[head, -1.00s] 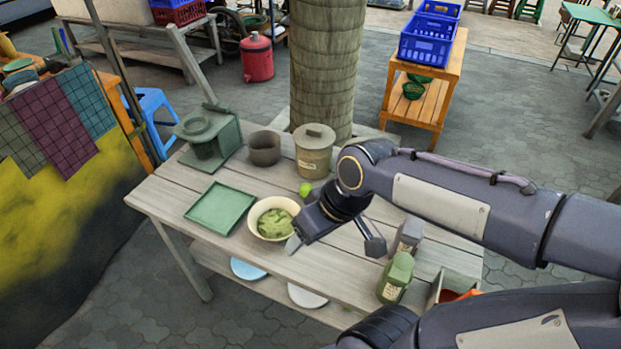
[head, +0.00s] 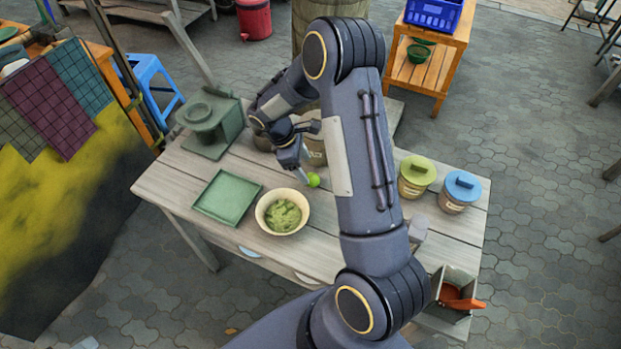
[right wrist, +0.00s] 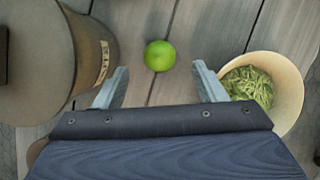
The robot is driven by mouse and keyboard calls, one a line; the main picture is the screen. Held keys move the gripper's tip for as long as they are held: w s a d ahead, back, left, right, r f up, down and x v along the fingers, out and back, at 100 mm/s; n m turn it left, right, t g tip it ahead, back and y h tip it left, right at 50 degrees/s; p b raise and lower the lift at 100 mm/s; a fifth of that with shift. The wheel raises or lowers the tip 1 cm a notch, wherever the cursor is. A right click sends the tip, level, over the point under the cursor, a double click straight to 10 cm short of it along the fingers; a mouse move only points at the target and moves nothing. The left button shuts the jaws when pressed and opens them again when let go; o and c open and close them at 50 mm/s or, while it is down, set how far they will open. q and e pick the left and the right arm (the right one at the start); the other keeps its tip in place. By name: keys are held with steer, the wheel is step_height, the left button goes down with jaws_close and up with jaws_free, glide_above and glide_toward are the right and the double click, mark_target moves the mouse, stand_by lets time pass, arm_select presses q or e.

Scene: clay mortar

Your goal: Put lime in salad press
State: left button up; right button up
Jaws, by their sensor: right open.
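The lime (head: 313,180) is a small bright green ball on the wooden table, behind and right of the salad bowl. My right gripper (head: 302,168) is over the table right beside the lime, pointing down. In the right wrist view, the open gripper (right wrist: 160,72) has the lime (right wrist: 158,55) just ahead of and between its fingertips, not held. A green device with a round opening on top, which looks like the salad press (head: 208,120), stands at the table's back left. My left gripper is not in view.
A cream bowl of shredded greens (head: 282,212) is close to my right gripper, with a flat green tray (head: 227,197) left of it. A lidded pot (right wrist: 95,55) is close on the other side. Green-lidded (head: 416,175) and blue-lidded (head: 461,190) containers stand at right.

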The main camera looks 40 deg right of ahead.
mark_target(310, 175)
steer(key=b+x, duration=0.3)
steer(key=x, duration=0.2)
steer(key=shift+w+f, duration=0.1)
steer(key=shift+f, duration=0.35)
steer(key=shift+r, duration=0.1)
steer(key=c, duration=1.1)
steer(key=shift+c, duration=0.2)
steer(key=shift+r, duration=0.1)
